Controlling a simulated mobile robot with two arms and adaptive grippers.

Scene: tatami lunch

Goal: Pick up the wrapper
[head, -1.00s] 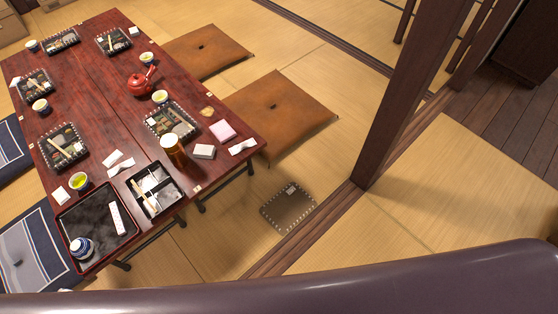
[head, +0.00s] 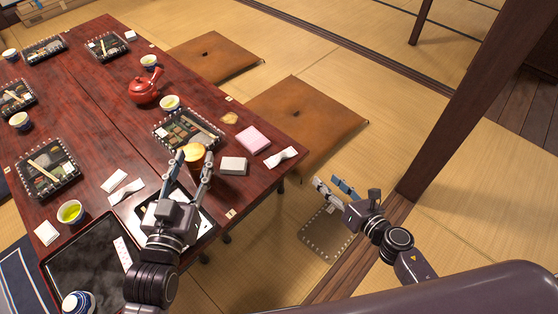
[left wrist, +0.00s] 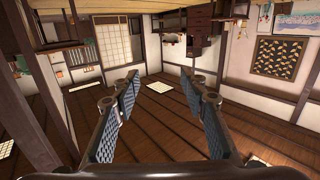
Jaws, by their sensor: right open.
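Several white paper pieces could be the wrapper; I cannot tell which. One pinched white paper (head: 280,157) lies at the table's right edge, another (head: 126,191) lies left of the black box, and a flat white strip (head: 123,252) lies on the black tray (head: 85,268). My left gripper (head: 194,158) is open above the table, its fingers in front of the amber cup (head: 195,150) in the head view. In the left wrist view, the left gripper (left wrist: 159,82) is empty. My right gripper (head: 330,184) is open and empty, right of the table.
A pink box (head: 252,139) and a white box (head: 233,165) stand near the right edge. A red teapot (head: 145,90) and bento boxes are farther back. A dark transparent lid (head: 325,238) lies on the tatami below the right gripper. A wooden post (head: 450,110) stands right.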

